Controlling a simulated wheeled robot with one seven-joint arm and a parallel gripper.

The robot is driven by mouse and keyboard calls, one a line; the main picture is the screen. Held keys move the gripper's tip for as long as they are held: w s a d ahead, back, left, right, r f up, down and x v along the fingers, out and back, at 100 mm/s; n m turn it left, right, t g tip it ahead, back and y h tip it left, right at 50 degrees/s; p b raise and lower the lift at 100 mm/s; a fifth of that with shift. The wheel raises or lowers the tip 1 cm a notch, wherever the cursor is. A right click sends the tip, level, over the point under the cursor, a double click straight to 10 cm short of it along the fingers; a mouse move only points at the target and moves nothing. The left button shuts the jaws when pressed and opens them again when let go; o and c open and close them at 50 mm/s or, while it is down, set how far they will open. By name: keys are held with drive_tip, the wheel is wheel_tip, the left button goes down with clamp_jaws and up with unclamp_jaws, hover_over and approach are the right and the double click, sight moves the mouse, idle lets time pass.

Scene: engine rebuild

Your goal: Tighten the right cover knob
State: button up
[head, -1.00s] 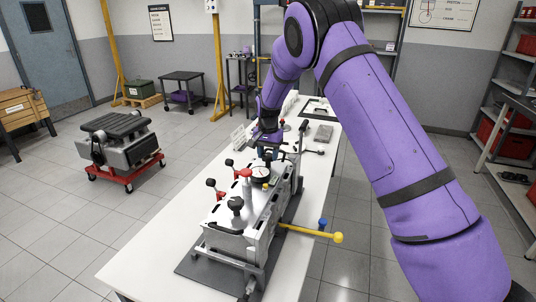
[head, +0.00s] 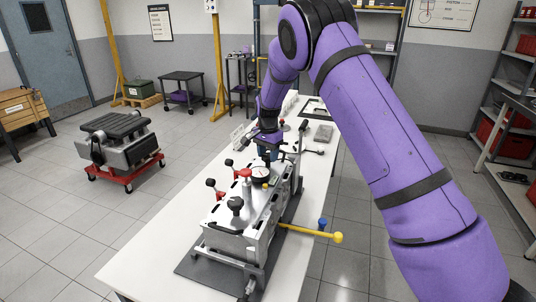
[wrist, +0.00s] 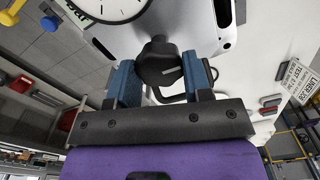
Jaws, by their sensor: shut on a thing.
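The engine (head: 245,215) stands on a dark mat on the white table, with a silver cover on top. One black cover knob (wrist: 158,62) sits between the blue fingers of my gripper (wrist: 163,75) in the wrist view, and the fingers are shut on it. In the head view my gripper (head: 265,150) points down at the far end of the cover, where my wrist mostly hides this knob. A second black knob (head: 236,204) stands free at the near end. Whether the gripped knob is fully seated cannot be told.
A round white dial gauge (head: 260,174) lies on the cover close to my gripper. A yellow-ended bar (head: 337,237) sticks out to the right. The table's front left (head: 150,265) is clear.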

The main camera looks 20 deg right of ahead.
sight(268, 155)
drive_tip(key=o, duration=0.9)
drive_tip(key=shift+r, duration=0.15)
wheel_tip(268, 155, up, 10)
drive_tip(key=shift+r, duration=0.25)
drive_tip(key=shift+r, duration=0.1)
drive_tip(key=s+d+r+n+t+y, duration=0.1)
drive_tip(key=s+d+r+n, duration=0.15)
drive_tip(key=s+r, duration=0.75)
drive_tip(key=s+d+r+n+t, duration=0.1)
drive_tip(key=s+d+r+n, duration=0.15)
drive_tip(key=s+r, duration=0.8)
drive_tip(key=s+f+n+t, duration=0.1)
drive_tip(key=s, duration=0.8)
drive_tip(key=s+d+f+n+t, duration=0.1)
drive_tip(key=s+n, duration=0.1)
drive_tip(key=s, duration=0.7)
drive_tip(key=s+d+f+n+t+h, duration=0.1)
drive_tip(key=s+n, duration=0.1)
drive_tip(key=s, duration=0.8)
drive_tip(key=shift+s+f, duration=0.1)
